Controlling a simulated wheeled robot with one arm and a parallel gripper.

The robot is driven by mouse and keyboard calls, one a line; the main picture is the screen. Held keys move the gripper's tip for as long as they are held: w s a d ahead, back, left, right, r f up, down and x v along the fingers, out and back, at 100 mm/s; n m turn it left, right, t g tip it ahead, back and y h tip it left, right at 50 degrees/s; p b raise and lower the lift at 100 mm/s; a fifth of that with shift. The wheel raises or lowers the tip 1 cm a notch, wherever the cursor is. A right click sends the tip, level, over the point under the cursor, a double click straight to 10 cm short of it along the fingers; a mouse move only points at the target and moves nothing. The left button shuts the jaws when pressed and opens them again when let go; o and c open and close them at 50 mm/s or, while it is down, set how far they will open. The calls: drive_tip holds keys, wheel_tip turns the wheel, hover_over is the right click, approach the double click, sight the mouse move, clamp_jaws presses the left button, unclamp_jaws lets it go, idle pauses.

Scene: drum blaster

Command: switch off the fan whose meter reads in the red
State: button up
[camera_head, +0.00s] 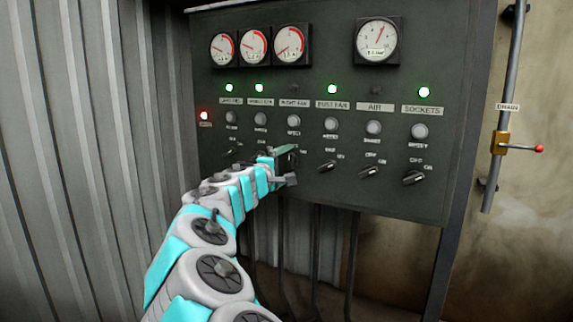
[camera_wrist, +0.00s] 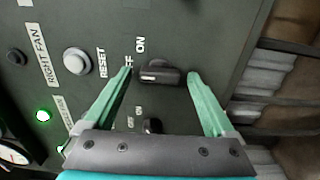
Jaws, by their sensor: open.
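The dark panel (camera_head: 300,180) carries three small meters, left (camera_head: 222,48), middle (camera_head: 254,46) and right (camera_head: 290,44), with red bands; their needles are too small to read surely. The lamp over RIGHT FAN (camera_head: 294,88) is dark, and the two left of it, (camera_head: 229,88) and (camera_head: 259,88), are green. My gripper (camera_head: 286,166) is at the panel below the RIGHT FAN label. In the wrist view, its open green fingers stand either side of the RIGHT FAN knob (camera_wrist: 160,76), apart from it. Which mark the knob points at is unclear. Another knob (camera_wrist: 152,125) is partly hidden.
A larger meter (camera_head: 377,40) is at the upper right. The DUST FAN (camera_head: 327,166), AIR (camera_head: 369,171) and SOCKETS (camera_head: 413,178) knobs lie right of my gripper. A red lamp (camera_head: 204,115) glows left. A DRAIN pipe with a red-handled valve (camera_head: 505,144) is at the far right.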

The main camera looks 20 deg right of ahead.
drive_tip(key=v, duration=0.7)
drive_tip(key=shift+s+a, duration=0.25)
drive_tip(key=shift+a, duration=0.1)
